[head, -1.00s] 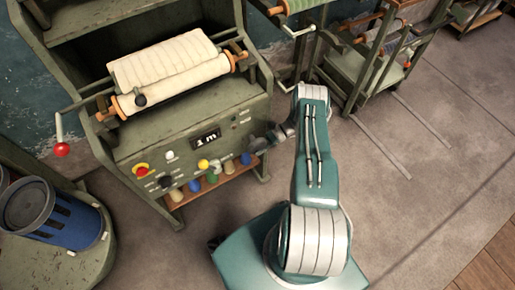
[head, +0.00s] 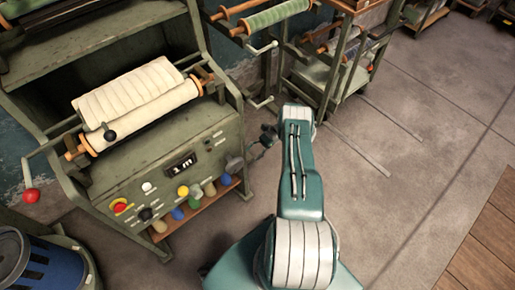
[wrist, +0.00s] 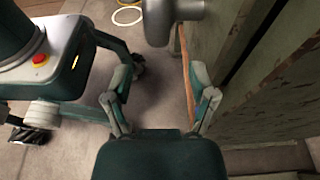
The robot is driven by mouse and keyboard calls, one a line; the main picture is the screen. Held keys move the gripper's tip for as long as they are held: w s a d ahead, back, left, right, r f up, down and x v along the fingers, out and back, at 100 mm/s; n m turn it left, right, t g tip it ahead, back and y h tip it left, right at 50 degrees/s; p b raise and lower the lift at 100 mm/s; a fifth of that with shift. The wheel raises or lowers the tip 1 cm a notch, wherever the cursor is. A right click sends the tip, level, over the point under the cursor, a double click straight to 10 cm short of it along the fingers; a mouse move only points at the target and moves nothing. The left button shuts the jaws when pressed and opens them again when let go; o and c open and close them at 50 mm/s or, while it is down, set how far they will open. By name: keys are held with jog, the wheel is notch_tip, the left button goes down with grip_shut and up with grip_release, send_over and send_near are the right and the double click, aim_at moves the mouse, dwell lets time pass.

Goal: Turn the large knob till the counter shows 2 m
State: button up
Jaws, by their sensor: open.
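The counter (head: 181,165) on the green machine's front panel reads 1 m. A large grey knob (head: 234,164) stands out at the right end of that panel. The wrist view shows a grey round knob (wrist: 174,20) at the top, just beyond my fingers. My gripper (head: 264,138) is to the right of the knob in the head view, partly hidden by my arm. In the wrist view my gripper (wrist: 162,80) is open, with its two fingers apart and nothing between them. The knob looks apart from the fingers.
The panel also carries a yellow knob (head: 183,191), a black knob (head: 145,214) and a red button (head: 120,207). A red-ended crank (head: 32,195) is on the machine's left. A blue bin (head: 35,262) stands lower left. Bare floor (head: 400,200) lies right.

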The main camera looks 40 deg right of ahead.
jog(key=shift+v, duration=1.55)
